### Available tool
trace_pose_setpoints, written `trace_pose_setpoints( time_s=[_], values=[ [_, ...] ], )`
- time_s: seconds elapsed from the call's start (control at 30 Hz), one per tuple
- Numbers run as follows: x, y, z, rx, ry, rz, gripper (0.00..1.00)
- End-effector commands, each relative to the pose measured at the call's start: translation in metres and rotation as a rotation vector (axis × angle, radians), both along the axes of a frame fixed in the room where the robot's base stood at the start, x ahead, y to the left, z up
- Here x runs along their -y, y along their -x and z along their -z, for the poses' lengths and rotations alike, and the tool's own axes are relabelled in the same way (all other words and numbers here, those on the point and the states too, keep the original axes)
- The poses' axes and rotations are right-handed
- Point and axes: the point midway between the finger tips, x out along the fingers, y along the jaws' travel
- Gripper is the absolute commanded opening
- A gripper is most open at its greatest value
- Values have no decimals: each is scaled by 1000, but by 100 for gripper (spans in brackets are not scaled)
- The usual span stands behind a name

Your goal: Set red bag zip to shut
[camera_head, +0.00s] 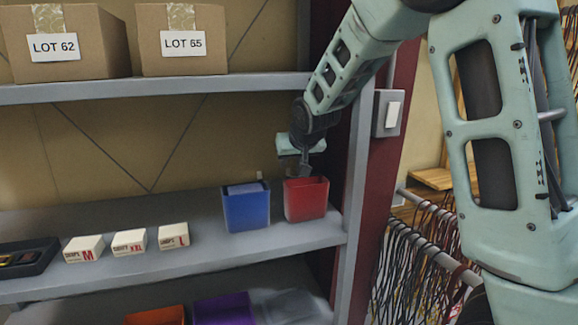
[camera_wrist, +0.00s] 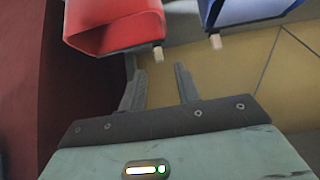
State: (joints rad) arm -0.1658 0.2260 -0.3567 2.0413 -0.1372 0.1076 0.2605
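The red bag (camera_head: 306,200) stands upright at the right end of the middle shelf, and its top looks open. In the wrist view the red bag (camera_wrist: 115,25) is at the upper left, its hollow inside showing. A small beige tab (camera_wrist: 158,54) sits at its rim, likely the zip pull. My gripper (camera_head: 304,172) is above and behind the red bag. In the wrist view my gripper (camera_wrist: 160,70) has its two fingers apart, with nothing between them. The tab lies just beyond the fingertips, roughly between them. I cannot tell if anything touches.
A blue bag (camera_head: 246,207) stands close left of the red one, with its own beige tab (camera_wrist: 215,42). Several small white boxes (camera_head: 130,242) and a black tray (camera_head: 27,258) are farther left. A shelf post (camera_head: 352,200) is close on the right. Cartons (camera_head: 180,55) sit above.

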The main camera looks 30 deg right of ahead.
Motion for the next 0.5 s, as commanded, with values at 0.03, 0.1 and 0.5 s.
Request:
trace_pose_setpoints(
  time_s=[0.03,0.1,0.5],
  values=[
    [4,-5,6,-4,0,4,33],
    [5,-12,13,-3,0,2,33],
    [8,-27,28,-1,-1,-1,33]
  ],
)
